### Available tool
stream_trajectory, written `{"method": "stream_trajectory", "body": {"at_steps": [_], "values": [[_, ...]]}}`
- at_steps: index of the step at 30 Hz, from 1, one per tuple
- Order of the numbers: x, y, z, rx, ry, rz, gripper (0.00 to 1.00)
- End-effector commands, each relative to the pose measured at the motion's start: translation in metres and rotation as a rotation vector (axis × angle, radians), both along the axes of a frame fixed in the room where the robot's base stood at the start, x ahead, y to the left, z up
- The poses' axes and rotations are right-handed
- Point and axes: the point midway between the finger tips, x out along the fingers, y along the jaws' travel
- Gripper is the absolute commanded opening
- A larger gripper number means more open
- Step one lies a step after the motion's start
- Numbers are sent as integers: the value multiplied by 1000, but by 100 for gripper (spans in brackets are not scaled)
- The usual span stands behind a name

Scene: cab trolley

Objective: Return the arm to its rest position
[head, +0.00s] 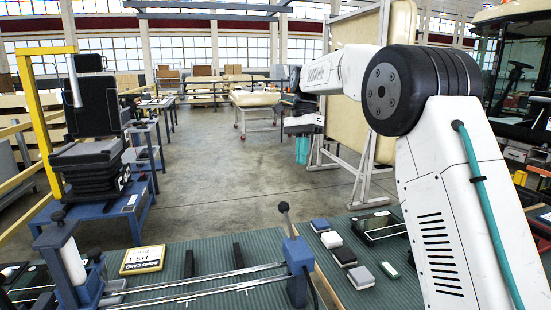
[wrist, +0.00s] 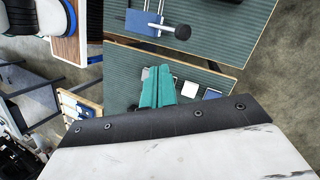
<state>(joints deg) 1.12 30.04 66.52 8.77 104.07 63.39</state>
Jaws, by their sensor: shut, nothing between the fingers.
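My white arm with a black joint rises at the right of the head view and reaches back toward the middle. My gripper (head: 302,150) hangs at its end, its teal fingers pointing down, apart from everything near it in the picture. In the wrist view my gripper (wrist: 158,74) shows its two teal fingers close together with nothing between them. Part of the gripper body is hidden by the pale wrist housing there.
A black seat (head: 92,120) stands on a blue trolley at left. A beige panel (head: 350,90) stands behind my arm. Middle floor is clear.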

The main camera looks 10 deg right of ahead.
Motion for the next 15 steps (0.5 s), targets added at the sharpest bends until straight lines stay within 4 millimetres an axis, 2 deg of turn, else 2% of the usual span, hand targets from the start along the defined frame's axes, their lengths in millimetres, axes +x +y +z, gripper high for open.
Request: {"method": "stream_trajectory", "body": {"at_steps": [5, 8, 9, 10, 15], "values": [[3, 0, -1, 21, -25, 59, 0], [3, -1, -21, 48, -42, 152, 0], [-2, -2, -33, 62, -42, 201, 0], [-8, -3, -37, 70, -49, 237, 0], [-52, -6, -44, 107, -97, 418, 0]]}}
